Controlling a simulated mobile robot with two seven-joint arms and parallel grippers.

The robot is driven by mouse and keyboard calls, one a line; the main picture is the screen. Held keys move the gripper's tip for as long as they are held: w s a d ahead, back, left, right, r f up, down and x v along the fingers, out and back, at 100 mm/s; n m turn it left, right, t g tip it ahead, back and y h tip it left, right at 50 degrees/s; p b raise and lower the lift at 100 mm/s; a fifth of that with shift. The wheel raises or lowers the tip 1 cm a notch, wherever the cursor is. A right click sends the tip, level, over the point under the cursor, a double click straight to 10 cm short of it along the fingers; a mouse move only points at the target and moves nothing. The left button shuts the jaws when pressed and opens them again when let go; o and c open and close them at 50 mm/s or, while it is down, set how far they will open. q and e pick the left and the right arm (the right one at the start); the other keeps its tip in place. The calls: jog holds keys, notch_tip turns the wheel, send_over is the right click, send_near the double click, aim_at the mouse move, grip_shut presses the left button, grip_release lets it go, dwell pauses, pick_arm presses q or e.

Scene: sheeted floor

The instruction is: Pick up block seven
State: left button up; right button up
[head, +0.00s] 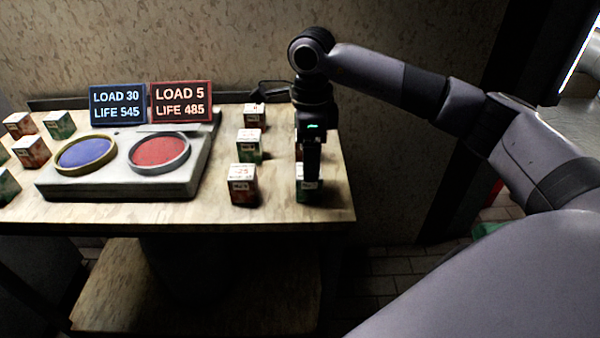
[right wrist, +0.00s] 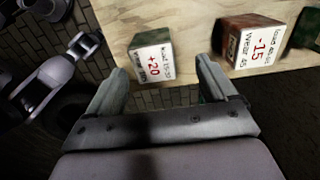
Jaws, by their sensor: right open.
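No label that I can read says seven, so I cannot tell which block is block seven. My right gripper (head: 312,165) points down over the table's right end, in front of a green block (head: 309,190) that it partly hides. In the right wrist view, my right gripper (right wrist: 158,78) is open and empty. The green block (right wrist: 151,56), with a white top marked +20, lies just beyond and between its fingertips. A red-brown block (right wrist: 250,42), marked -15, stands to the right of the fingers; it also shows in the head view (head: 243,186). My left gripper is out of view.
More blocks stand on the table (head: 215,214), including a green one (head: 249,146) behind and several at left (head: 31,152). A grey scale base (head: 120,187) holds a blue pan (head: 85,153) and a red pan (head: 159,151), with two display signs (head: 182,101) behind.

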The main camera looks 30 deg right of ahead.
aim_at(305, 192)
jog(key=f, duration=0.6)
jog(key=shift+s+a+f, duration=0.25)
jog(key=shift+s+f, duration=0.05)
jog(key=shift+f, duration=0.05)
jog(key=c, duration=1.4)
jog(key=shift+r, duration=0.1)
